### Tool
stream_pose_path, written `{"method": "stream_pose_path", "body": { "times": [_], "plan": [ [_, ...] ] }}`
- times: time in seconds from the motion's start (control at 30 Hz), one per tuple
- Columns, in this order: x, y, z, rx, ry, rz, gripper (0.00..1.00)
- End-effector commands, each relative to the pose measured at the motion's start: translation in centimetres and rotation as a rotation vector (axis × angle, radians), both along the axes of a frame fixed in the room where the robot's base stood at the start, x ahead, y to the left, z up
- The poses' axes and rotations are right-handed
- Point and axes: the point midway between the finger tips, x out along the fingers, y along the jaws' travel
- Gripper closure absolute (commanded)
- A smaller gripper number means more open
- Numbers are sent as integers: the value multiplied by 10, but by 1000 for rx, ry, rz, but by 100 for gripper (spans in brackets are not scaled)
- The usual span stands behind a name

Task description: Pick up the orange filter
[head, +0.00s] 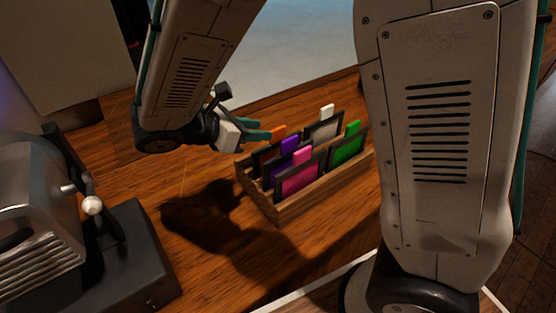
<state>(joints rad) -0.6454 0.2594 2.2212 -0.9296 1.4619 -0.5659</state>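The orange filter's orange tab (279,132) shows at the back left of a wooden rack (281,213). Its dark frame below is mostly hidden behind the purple-tabbed filter and the rack. My gripper (266,130) reaches in from the left at about tab height, with two teal fingers pointing right. The fingers are apart, and their tips are close to the orange tab. I cannot tell whether they touch it or have it between them.
The rack also holds filters with purple (289,146), pink (302,155), white (327,111) and green (352,129) tabs. A metal machine (40,220) on a dark base stands at left. Bare wooden desk (215,260) lies in front of the rack.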

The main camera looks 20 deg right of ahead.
Motion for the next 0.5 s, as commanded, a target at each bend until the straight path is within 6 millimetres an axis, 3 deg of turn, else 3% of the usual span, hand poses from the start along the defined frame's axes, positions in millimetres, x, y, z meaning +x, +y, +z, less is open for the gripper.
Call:
{"method": "stream_pose_path", "body": {
  "times": [0.17, 0.5],
  "plan": [
    [6, -5, -8, -25, 16, 29, 65],
    [13, -45, -28, -22, 15, 25, 65]
  ]
}}
